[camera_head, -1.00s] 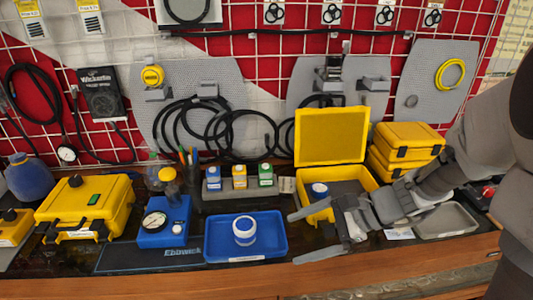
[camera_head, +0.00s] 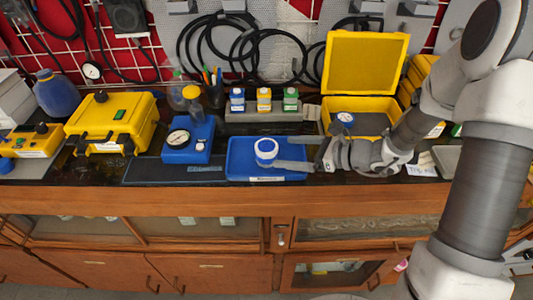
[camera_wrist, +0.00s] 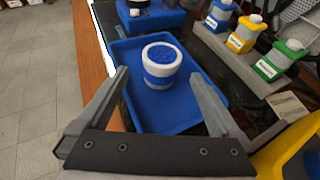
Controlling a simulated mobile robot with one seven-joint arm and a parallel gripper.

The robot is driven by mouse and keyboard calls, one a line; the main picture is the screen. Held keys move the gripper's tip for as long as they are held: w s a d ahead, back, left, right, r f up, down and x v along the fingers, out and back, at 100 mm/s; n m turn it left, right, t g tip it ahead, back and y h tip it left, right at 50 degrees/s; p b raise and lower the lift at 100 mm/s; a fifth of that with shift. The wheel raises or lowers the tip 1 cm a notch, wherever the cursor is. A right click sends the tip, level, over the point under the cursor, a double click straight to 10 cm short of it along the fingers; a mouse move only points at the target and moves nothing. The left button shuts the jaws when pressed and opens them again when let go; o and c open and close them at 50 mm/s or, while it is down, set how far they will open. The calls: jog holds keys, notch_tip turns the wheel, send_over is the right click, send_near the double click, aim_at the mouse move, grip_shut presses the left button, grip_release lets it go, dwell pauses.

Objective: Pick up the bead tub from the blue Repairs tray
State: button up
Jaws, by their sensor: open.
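The bead tub (camera_head: 266,148) is a small white round tub with a blue top and a blue band. It stands upright in the blue Repairs tray (camera_head: 240,170), and in the wrist view the tub (camera_wrist: 161,67) stands in the tray (camera_wrist: 195,122) just beyond my fingertips. My gripper (camera_wrist: 158,82) is open, one finger to the left of the tub and one to the right, with nothing held. In the head view my gripper (camera_head: 278,153) comes in from the right, its fingers reaching the tub. I cannot tell there whether a finger touches it.
A rack with blue, yellow and green bottles (camera_head: 264,113) stands behind the tray. A blue gauge box (camera_head: 188,142) is to its left. An open yellow case (camera_head: 362,112) is to the right. The wooden bench edge (camera_head: 200,200) runs along the front.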

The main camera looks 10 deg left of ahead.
aim_at(267, 150)
jog(key=x, duration=0.7)
jog(key=shift+w+a+f, duration=0.15)
jog(key=shift+a+f, duration=0.1)
jog(key=c, duration=1.4)
jog(key=shift+r, duration=0.1)
